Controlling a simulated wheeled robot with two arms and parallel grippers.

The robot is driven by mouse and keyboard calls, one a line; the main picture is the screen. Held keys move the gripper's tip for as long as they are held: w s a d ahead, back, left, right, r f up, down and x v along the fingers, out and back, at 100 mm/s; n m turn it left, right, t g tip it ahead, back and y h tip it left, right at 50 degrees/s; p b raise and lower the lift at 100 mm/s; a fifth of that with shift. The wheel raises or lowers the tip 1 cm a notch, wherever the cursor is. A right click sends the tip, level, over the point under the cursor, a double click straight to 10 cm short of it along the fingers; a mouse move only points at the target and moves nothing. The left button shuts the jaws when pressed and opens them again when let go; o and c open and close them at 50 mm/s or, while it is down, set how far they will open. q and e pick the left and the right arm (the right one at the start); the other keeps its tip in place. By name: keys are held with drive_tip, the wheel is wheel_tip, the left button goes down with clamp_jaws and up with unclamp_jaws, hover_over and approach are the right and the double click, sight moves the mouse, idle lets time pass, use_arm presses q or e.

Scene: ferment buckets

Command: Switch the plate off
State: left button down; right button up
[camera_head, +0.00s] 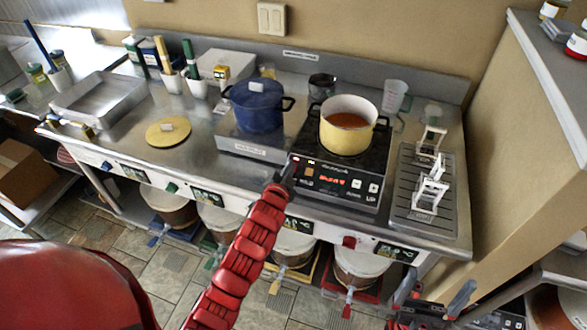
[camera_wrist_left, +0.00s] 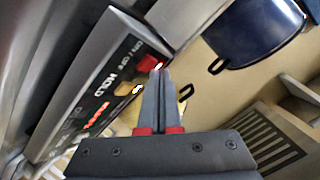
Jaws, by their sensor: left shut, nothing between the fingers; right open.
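The hot plate (camera_head: 338,185) is black, with a front panel whose red display is lit. A yellow pot (camera_head: 346,137) of orange-brown liquid stands on it. In the left wrist view its panel (camera_wrist_left: 103,95) shows the labels ON/OFF and HOLD, with a red button (camera_wrist_left: 149,62) beside ON/OFF. My left gripper (camera_head: 288,170) is shut and empty at the panel's left end. In the wrist view its fingertips (camera_wrist_left: 161,72) are right by the red button; I cannot tell whether they touch it. My right gripper (camera_head: 440,303) is open and empty, low at the front right.
A blue pot (camera_head: 257,107) stands on a grey unit left of the plate. A slatted drain tray (camera_head: 403,205) with white stands lies to the right. Lidded buckets (camera_head: 293,243) sit below the counter. A yellow lid (camera_head: 168,133) lies on the counter.

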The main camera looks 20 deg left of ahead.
use_arm(q)
drive_tip(key=shift+w+f+b, duration=0.2)
drive_tip(key=shift+f+b, duration=0.15)
drive_tip(key=shift+b, duration=0.05)
idle(0.5)
drive_tip(key=shift+r, duration=0.15)
drive_tip(key=shift+s+r+p, duration=0.45)
drive_tip(key=shift+r, duration=0.25)
drive_tip(key=shift+r, duration=0.1)
drive_tip(key=s+r+p, duration=0.2)
drive_tip(key=r, duration=0.1)
drive_tip(key=s+r+p, duration=0.1)
drive_tip(key=r, duration=0.1)
drive_tip(key=shift+a, duration=0.1)
drive_tip(key=shift+w, duration=0.1)
idle(0.6)
